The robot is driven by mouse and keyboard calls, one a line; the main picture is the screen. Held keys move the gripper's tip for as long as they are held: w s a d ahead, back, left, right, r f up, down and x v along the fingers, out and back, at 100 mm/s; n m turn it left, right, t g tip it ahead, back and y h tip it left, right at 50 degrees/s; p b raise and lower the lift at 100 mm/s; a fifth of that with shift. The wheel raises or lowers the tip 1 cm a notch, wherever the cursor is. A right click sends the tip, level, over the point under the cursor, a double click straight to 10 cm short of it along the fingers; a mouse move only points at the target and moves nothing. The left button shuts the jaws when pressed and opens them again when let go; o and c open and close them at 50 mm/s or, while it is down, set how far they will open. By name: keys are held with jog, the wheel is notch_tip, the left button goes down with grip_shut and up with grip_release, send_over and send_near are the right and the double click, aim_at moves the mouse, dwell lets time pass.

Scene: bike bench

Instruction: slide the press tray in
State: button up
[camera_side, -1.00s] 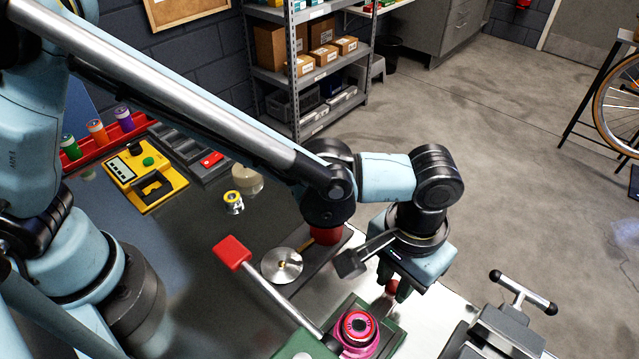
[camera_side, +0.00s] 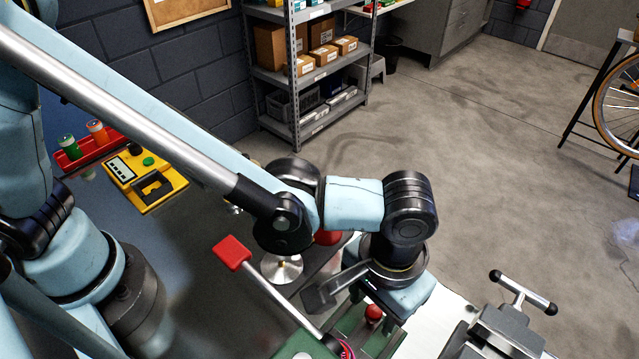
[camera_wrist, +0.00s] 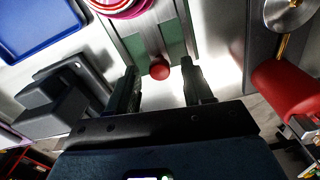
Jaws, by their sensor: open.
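The press tray (camera_wrist: 150,40) is a grey slide with green pads and a red ball knob (camera_wrist: 159,72) at its end. The pink ring it carries (camera_wrist: 125,5) is cut off at the top of the wrist view. In the side view the knob (camera_side: 374,313) shows just below my gripper, and the pink ring is mostly out of frame at the bottom edge. My gripper (camera_wrist: 160,68) is open, its two fingers spread on either side of the knob with visible gaps. The green press (camera_side: 297,346) is largely cut off at the bottom.
The press lever with its red grip (camera_side: 232,252) rises left of my wrist. A metal disc (camera_side: 282,267) and a red cylinder (camera_wrist: 285,90) stand nearby. A vise (camera_side: 500,330) is at the lower right. A blue tray (camera_wrist: 40,25) shows in the wrist view.

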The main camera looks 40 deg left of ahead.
jog(key=shift+r, duration=0.1)
notch_tip(320, 180, up, 12)
dwell(0.5)
jog(key=shift+w, duration=0.1)
jog(key=shift+c, duration=1.2)
jog(key=w+n, duration=0.1)
jog(key=w+a+n+g, duration=0.1)
jog(key=w, duration=0.1)
jog(key=w+a+f+n+g, duration=0.1)
jog(key=w, duration=0.1)
jog(key=shift+w+a+n+h, duration=0.1)
jog(key=shift+n+h, duration=0.2)
jog(key=shift+n, duration=0.1)
grip_shut()
jog(key=w+a+f+n+g+h, duration=0.1)
jog(key=w+a+n+g, duration=0.15)
jog(key=w, duration=0.25)
jog(key=shift+n+t, duration=0.25)
jog(key=shift+n, duration=0.2)
jog(key=x, duration=1)
jog(key=shift+s, duration=0.2)
jog(key=shift+s+d+r, duration=0.1)
jog(key=shift+s+d, duration=0.2)
jog(key=shift+s, duration=0.25)
jog(key=shift+s+d, duration=0.25)
jog(key=shift+s, duration=0.3)
jog(key=shift+s+d, duration=0.35)
jog(key=shift+s, duration=0.3)
